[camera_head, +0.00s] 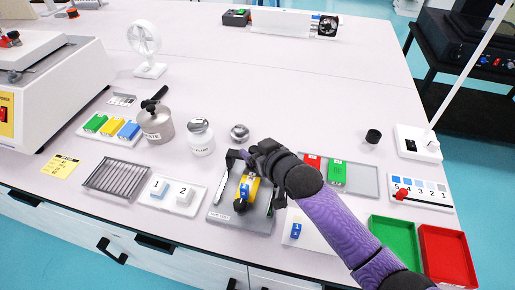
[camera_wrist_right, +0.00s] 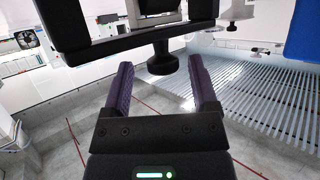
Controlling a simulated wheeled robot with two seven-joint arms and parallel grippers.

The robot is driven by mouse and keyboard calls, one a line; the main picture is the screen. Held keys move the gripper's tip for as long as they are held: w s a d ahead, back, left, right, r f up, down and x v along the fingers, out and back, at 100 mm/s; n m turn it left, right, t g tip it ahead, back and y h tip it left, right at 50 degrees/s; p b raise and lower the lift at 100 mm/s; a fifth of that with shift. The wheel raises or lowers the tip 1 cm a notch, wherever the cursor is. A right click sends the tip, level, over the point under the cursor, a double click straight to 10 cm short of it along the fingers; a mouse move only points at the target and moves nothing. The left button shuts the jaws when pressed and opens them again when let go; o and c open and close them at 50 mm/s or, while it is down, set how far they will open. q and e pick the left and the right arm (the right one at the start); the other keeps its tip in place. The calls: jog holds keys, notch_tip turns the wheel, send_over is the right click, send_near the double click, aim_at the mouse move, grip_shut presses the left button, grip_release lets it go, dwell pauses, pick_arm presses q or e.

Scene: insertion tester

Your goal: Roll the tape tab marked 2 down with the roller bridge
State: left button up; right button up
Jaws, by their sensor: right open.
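A grey tester base (camera_head: 228,218) holds a yellow block (camera_head: 253,187) with a blue piece (camera_head: 244,190) on it, whose mark is too small to read. A black knob (camera_head: 240,206) stands at its near end. A white tray (camera_head: 169,203) left of it carries pads marked 1 and 2 (camera_head: 183,194). My right gripper (camera_head: 250,156) is over the far end of the base. In the right wrist view my right gripper (camera_wrist_right: 161,85) is open and empty, with a dark bar and its black knob (camera_wrist_right: 163,62) ahead of the fingers. I cannot tell which part is the roller bridge. My left gripper is not in view.
A white plate with a blue numbered block (camera_head: 296,230) lies right of the base, partly behind my right arm. Green (camera_head: 392,242) and red (camera_head: 447,255) bins stand at front right.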

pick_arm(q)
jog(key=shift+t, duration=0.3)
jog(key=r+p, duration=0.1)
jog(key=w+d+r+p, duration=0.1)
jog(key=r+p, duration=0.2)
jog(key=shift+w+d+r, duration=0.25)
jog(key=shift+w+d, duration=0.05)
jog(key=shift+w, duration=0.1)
pick_arm(e)
jog(key=v, duration=1)
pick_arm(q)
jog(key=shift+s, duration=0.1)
